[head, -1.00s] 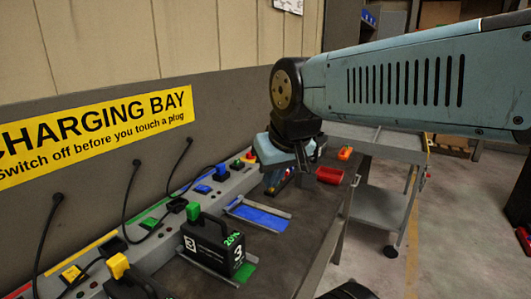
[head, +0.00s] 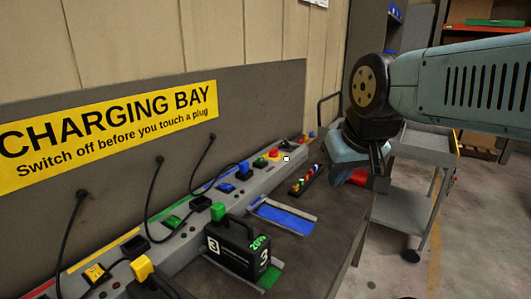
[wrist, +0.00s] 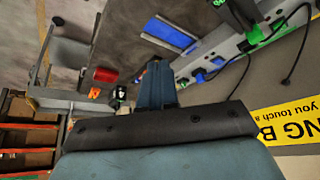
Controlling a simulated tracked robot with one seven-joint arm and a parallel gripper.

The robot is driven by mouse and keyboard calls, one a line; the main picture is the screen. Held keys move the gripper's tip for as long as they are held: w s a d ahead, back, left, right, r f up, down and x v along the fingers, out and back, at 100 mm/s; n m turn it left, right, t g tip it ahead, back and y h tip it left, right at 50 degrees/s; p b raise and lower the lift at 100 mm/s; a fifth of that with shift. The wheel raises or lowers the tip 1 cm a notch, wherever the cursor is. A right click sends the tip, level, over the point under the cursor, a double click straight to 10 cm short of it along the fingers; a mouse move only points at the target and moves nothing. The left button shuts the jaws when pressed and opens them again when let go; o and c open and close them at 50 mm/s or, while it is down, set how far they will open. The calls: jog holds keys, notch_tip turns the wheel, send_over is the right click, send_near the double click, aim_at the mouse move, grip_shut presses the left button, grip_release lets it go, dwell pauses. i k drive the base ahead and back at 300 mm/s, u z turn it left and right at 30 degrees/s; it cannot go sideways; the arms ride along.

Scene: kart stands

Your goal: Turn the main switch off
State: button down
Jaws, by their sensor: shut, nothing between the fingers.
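In the wrist view my gripper (wrist: 156,70) is shut and empty, and the switch cannot be made out there.
A black battery marked 3 (head: 236,246) with a green plug stands on the bench. Beside it are an empty blue slot (head: 284,217) and a strip of small coloured parts (head: 307,180). Black cables hang from the wall.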

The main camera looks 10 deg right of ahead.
aim_at(273, 153)
jog(key=k, duration=1.2)
jog(key=z, duration=0.45)
jog(key=i, duration=1.15)
jog(key=z, duration=0.4)
jog(key=i, duration=0.8)
jog(key=u, duration=0.35)
